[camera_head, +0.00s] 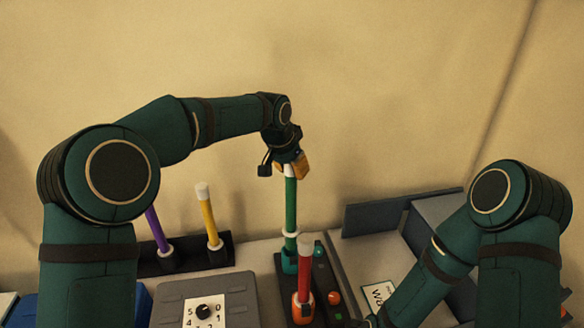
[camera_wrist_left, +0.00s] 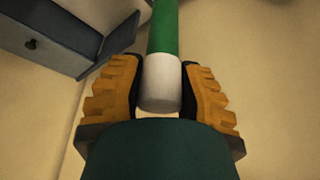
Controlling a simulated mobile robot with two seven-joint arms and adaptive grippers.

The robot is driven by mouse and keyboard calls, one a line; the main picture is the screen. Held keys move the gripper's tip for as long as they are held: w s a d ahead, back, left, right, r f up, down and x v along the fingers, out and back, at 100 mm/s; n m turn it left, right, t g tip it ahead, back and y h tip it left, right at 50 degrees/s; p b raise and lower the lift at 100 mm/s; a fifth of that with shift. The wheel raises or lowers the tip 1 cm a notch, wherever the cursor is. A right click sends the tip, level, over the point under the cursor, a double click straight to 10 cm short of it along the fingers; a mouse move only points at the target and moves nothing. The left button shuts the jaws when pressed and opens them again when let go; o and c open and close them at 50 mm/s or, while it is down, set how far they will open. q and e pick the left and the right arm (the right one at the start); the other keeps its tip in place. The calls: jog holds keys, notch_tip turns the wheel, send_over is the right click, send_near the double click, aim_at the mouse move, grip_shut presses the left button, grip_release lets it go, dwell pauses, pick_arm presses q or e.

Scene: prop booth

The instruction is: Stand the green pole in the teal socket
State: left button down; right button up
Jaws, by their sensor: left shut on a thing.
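The green pole (camera_head: 290,205) is upright in the head view, with a white top and a white ring near its lower end. My left gripper (camera_head: 290,168) is shut on its top. In the left wrist view the orange finger pads of the left gripper (camera_wrist_left: 160,90) close on the white end of the green pole (camera_wrist_left: 163,30). The teal socket (camera_head: 290,264) is directly under the pole, on a dark base. The pole's lower end meets the socket in the picture; I cannot tell how deep it sits. My right gripper is not visible; only its arm shows at the right.
A red pole (camera_head: 305,262) stands in an orange socket (camera_head: 303,308) just in front. Purple (camera_head: 157,230) and yellow (camera_head: 208,218) poles stand in a dark rack (camera_head: 190,256) at left. A grey dial box (camera_head: 206,298) is at the front, and a grey open box (camera_head: 375,216) at right.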

pick_arm(q)
jog(key=shift+f+b, duration=2.5)
jog(key=shift+f, duration=1.55)
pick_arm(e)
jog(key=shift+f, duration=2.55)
pick_arm(q)
jog(key=c, duration=0.6)
grip_release()
jog(key=shift+r, duration=0.1)
send_near(292, 192)
jog(key=shift+w+a, duration=0.15)
jog(key=shift+w, duration=0.5)
